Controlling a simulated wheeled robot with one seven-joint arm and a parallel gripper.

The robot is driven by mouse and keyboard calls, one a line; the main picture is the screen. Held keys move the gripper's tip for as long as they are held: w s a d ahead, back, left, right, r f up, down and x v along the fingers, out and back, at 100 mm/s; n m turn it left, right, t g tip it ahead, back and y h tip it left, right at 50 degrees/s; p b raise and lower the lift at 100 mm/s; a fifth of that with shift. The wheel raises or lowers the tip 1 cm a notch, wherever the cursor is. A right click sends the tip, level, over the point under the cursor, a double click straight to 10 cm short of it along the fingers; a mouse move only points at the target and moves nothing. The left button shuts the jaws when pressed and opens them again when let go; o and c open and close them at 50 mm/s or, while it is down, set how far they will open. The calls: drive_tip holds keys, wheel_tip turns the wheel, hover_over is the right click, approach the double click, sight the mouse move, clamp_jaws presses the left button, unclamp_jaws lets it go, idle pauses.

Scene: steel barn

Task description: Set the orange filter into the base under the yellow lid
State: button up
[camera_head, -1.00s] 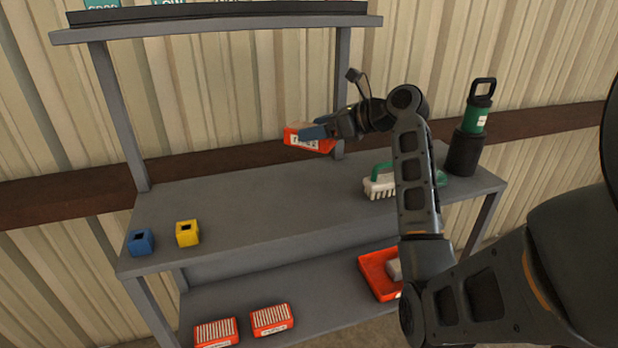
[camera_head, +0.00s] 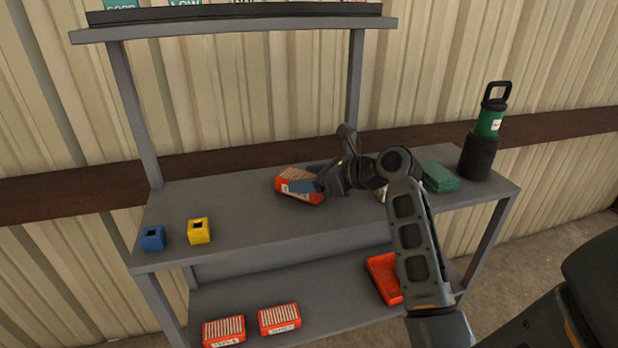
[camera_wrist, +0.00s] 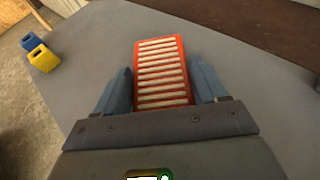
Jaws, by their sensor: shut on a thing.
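My gripper (camera_head: 318,184) is shut on an orange filter (camera_head: 291,181) with white pleats, over the middle back of the grey workbench top (camera_head: 250,215). In the wrist view, the filter (camera_wrist: 160,65) lies between the two blue-grey fingers of my gripper (camera_wrist: 160,85), with its pleats facing up. I cannot tell whether its underside touches the bench. A small yellow block (camera_head: 199,231) with a square hole stands at the bench's left; it also shows in the wrist view (camera_wrist: 42,58). I cannot make out a base with a yellow lid in these frames.
A blue block (camera_head: 152,239) is beside the yellow one. Two more orange filters (camera_head: 224,330) (camera_head: 279,319) and a red tray (camera_head: 384,277) are on the lower shelf. A green pad (camera_head: 439,176) and a green-black canister (camera_head: 488,126) stand right. The bench's left middle is clear.

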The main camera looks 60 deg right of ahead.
drive_tip(key=o, duration=1.1)
drive_tip(key=shift+c, duration=0.2)
